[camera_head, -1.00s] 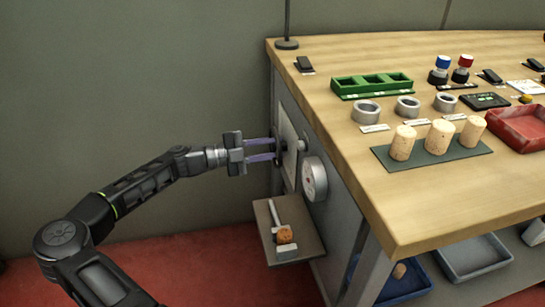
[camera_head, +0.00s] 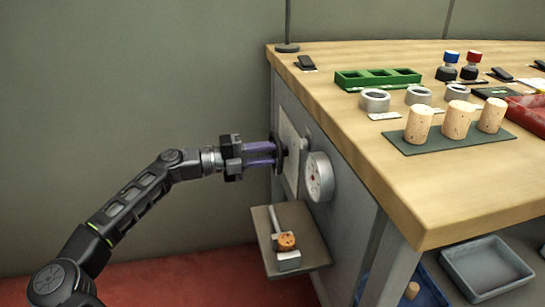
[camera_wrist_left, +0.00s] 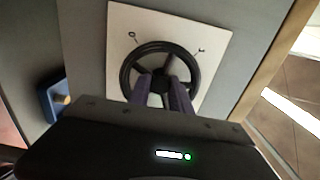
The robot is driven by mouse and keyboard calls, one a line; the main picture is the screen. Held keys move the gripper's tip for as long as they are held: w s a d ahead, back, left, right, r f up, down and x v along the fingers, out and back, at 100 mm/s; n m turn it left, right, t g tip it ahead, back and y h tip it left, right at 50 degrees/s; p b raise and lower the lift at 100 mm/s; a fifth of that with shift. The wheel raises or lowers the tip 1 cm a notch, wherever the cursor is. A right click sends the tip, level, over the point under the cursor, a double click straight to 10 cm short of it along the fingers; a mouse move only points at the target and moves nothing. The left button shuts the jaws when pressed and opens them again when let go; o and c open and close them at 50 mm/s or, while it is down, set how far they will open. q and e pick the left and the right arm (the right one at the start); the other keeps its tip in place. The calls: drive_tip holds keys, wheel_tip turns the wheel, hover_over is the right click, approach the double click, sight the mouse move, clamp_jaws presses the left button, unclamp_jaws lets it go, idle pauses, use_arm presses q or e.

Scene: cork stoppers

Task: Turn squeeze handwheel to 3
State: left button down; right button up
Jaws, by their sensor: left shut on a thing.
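The squeeze handwheel (camera_wrist_left: 126,75) is a black spoked wheel on a pale plate (camera_wrist_left: 120,20) on the bench's side panel. In the head view the handwheel (camera_head: 281,143) shows edge-on and is partly hidden by my gripper. Small marks stand on the plate around the wheel, too small to read surely. My left gripper (camera_head: 275,152) points straight at the wheel. Its two purple fingers (camera_wrist_left: 161,88) reach inside the rim and are shut on the wheel near its hub and spokes. The contact itself is partly hidden. My right gripper is not in view.
A round white dial (camera_head: 319,177) sits right of the wheel. Below it a small shelf (camera_head: 262,225) holds a cork in a metal fixture. On the wooden benchtop (camera_head: 350,140) stand corks on a green mat (camera_head: 408,146), metal rings and a green tray (camera_head: 350,78). The left side is free.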

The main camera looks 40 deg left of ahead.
use_arm(q)
drive_tip(key=c, duration=1.5)
unclamp_jaws()
drive_tip(key=shift+o, duration=0.2)
drive_tip(key=p+v, duration=0.2)
drive_tip(key=v, duration=0.5)
drive_tip(key=shift+s+a, duration=0.25)
drive_tip(key=shift+s, duration=0.1)
